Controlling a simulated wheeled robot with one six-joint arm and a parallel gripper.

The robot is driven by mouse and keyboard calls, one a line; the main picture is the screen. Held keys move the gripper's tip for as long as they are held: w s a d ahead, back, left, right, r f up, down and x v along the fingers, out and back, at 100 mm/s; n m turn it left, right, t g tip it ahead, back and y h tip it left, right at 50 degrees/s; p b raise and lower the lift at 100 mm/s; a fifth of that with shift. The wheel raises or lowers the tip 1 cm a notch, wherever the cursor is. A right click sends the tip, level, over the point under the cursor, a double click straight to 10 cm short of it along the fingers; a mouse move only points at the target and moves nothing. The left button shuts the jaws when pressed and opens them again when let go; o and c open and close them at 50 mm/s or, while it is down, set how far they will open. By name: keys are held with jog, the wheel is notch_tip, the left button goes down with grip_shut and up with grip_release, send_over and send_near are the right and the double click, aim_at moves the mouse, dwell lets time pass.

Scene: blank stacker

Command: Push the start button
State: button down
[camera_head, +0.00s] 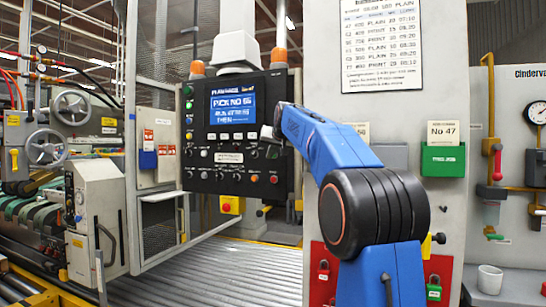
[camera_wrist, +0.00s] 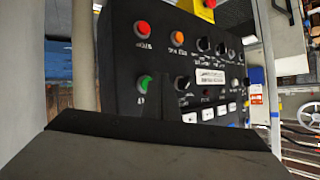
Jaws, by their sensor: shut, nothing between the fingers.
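The dark control panel (camera_head: 236,135) stands ahead, with a lit blue screen (camera_head: 233,107) reading PICK NO 56. In the wrist view, the panel appears roughly upside down. A green button (camera_wrist: 145,82) shows just beyond my fingers, with a red button (camera_wrist: 142,28) and an orange button (camera_wrist: 177,38) farther up the picture. The button labels are too small to read surely. My gripper (camera_head: 268,134) is shut and empty, at the panel's right side below the screen. It also fills the bottom of the wrist view (camera_wrist: 160,128). Whether it touches the panel cannot be told.
A yellow box with a red stop button (camera_head: 231,205) hangs under the panel. A roller conveyor (camera_head: 235,270) runs below. A grey wall panel (camera_head: 400,120) with a green holder (camera_head: 443,160) stands right. A wire-mesh guard (camera_head: 165,225) stands left.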

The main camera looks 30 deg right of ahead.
jog(key=shift+w+d, duration=0.1)
jog(key=shift+w+d, duration=0.2)
jog(key=shift+d, duration=0.05)
